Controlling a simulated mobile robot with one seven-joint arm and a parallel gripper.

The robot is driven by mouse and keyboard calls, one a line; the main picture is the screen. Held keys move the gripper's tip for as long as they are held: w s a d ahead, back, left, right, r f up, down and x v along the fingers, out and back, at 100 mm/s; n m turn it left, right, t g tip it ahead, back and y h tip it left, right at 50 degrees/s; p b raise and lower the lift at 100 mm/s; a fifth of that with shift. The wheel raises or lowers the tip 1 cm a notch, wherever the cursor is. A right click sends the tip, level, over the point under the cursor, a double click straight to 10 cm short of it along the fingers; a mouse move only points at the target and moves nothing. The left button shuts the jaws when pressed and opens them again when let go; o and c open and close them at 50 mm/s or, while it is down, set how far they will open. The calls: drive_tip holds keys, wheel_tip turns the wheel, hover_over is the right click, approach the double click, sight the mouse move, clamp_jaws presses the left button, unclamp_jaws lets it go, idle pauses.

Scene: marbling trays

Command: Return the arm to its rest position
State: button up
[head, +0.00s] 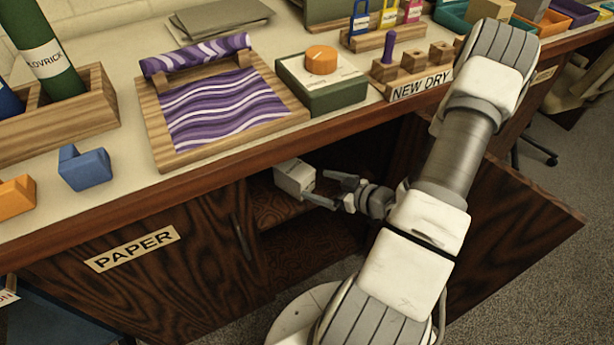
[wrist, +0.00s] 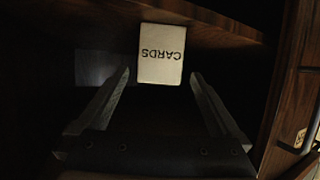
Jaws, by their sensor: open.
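My gripper (head: 329,190) is open, with its fingers at the mouth of the cabinet under the counter. In the wrist view, my gripper (wrist: 160,88) shows two spread fingers with nothing held between them. A small white box (head: 294,178) stands on the shelf inside the cabinet, just beyond the fingertips. In the wrist view the box (wrist: 161,54) reads CARDS, upside down in the picture.
The open cabinet door (head: 515,215) stands to the right of my arm. A closed door marked PAPER (head: 133,249) is at left. On the counter are a wooden tray (head: 165,140) with marbled paper, a green box (head: 335,97) with an orange knob, and a NEW DRY rack (head: 421,87).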

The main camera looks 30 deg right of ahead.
drive_tip(key=shift+v, duration=0.95)
drive_tip(key=shift+s, duration=0.1)
